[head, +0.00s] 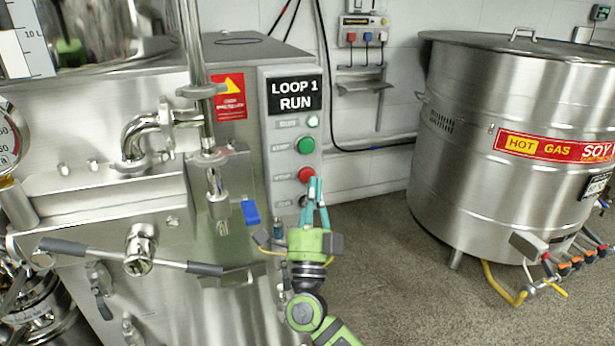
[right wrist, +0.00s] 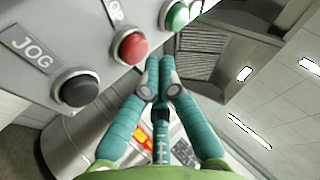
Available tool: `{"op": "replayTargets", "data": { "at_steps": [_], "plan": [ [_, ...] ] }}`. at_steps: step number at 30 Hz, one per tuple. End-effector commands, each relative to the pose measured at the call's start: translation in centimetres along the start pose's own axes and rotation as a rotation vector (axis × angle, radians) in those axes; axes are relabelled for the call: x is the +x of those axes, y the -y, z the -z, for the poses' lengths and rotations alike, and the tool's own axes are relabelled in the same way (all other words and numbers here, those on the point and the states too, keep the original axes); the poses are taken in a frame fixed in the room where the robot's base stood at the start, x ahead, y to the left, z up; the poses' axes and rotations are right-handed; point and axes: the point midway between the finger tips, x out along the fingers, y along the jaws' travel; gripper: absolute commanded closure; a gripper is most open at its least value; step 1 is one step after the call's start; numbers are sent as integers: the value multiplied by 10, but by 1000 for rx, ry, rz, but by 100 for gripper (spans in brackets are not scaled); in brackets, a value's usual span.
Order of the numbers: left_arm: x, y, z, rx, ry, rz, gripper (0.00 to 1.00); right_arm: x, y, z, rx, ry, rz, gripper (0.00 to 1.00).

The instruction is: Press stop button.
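The control panel (head: 288,140) on the mill carries a red button (head: 306,174), which also shows in the right wrist view (right wrist: 130,46) with a label ending in "OP". A green button (head: 306,145) is above it and a black button (right wrist: 77,88) labelled JOG is on its other side. My right gripper (head: 316,181) is empty, its teal fingertips together (right wrist: 158,66). In the head view the tips overlap the panel's right edge, just right of and below the red button. In the wrist view they appear beside it, apart from it. My left gripper is not in view.
A large steel kettle (head: 500,150) stands at the right, with open floor (head: 400,240) between.

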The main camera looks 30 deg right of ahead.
Motion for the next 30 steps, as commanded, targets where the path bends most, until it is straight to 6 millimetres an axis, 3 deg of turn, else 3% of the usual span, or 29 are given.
{"op": "replayTargets", "data": {
  "at_steps": [30],
  "plan": [
    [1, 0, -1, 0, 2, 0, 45, 8, -6, -6, 0, 0, 1, 100]
  ]
}}
